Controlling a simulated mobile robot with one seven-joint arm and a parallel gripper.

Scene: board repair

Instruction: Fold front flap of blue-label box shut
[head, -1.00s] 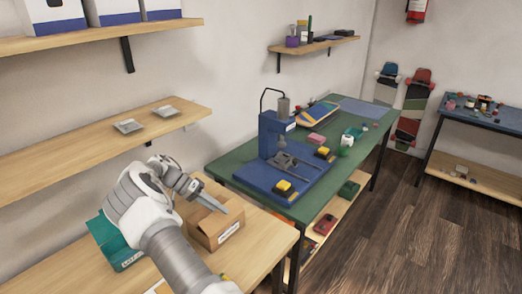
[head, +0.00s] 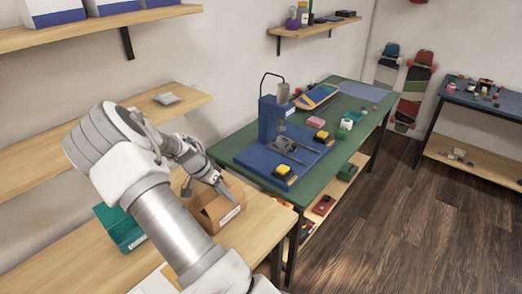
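A brown cardboard box (head: 211,221) stands on the wooden bench, with a small pale label (head: 229,216) on its front face. The label's colour is too small to make out. The box top is at least partly open, and my arm hides part of its flaps. My gripper (head: 227,192) points down at the box's top, over its right side. I cannot tell whether its fingertips touch a flap. The fingers are too small to show whether they are open or shut.
A teal box (head: 122,231) with a label stands left of the cardboard box, partly behind my arm. The wooden bench (head: 263,232) is bare to the right. A green table (head: 232,140) with a blue press (head: 271,130) stands beyond. Shelves run along the left wall.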

